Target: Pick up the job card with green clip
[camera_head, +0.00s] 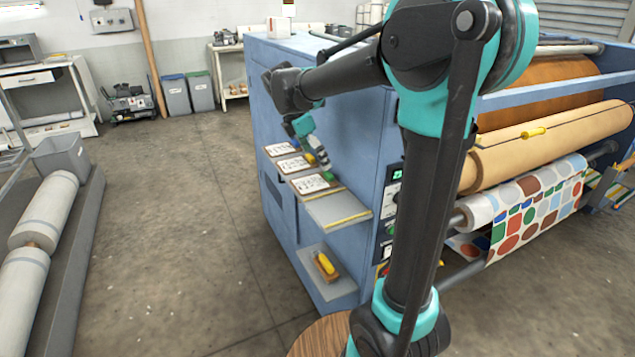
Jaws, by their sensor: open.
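The job card with the green clip (309,184) lies on a shelf on the side of the blue press. It is the nearest of three white cards in a row, and its green clip (328,176) is at its right end. My gripper (322,164) points down just above the clip ends of the cards, close to the green clip. It is open and looks empty. Whether a finger touches the clip is too small to tell. The middle card (291,164) has a yellow clip (310,158). My gripper partly hides the far card (279,149) and its clip.
A bare grey shelf part (338,209) with a yellow edge lies in front of the cards. A lower shelf (337,287) holds a yellow-handled tool (325,264). The blue press wall (345,130) rises close behind my gripper. Open floor (180,220) lies to the left.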

